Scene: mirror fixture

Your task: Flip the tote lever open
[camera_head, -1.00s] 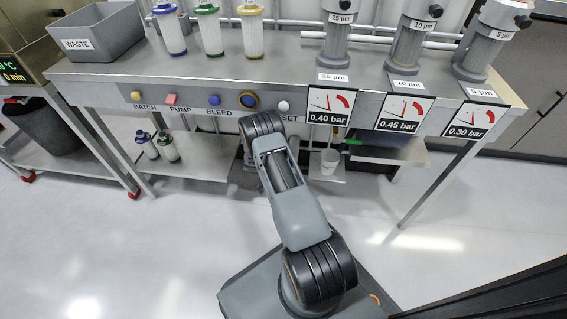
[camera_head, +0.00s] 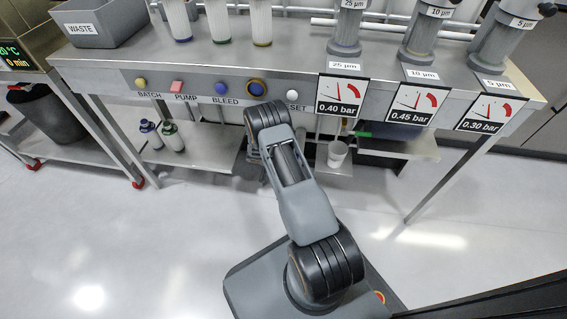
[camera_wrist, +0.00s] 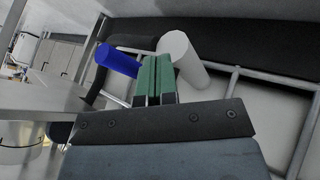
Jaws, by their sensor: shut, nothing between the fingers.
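In the wrist view my gripper (camera_wrist: 158,72) shows two green fingers pressed together with nothing between them. A blue cylinder (camera_wrist: 118,60), which looks like a lever handle, lies just left of the fingertips, by a dark bar. A thick white cylinder (camera_wrist: 182,56) lies just right of the fingertips. I cannot tell whether the fingers touch either one. In the head view my arm hides its own end, and I cannot make out the gripper there. A dark box (camera_head: 395,147) under the bench, with a green piece (camera_head: 363,134) at its edge, may be the tote; its lever is not clear.
The steel bench (camera_head: 200,63) carries a waste bin (camera_head: 100,25) and filter housings. Its front has buttons and pressure gauges (camera_head: 341,95). Below are a white cup (camera_head: 337,153) and two bottles (camera_head: 172,137). Open floor (camera_head: 150,240) lies left of my base.

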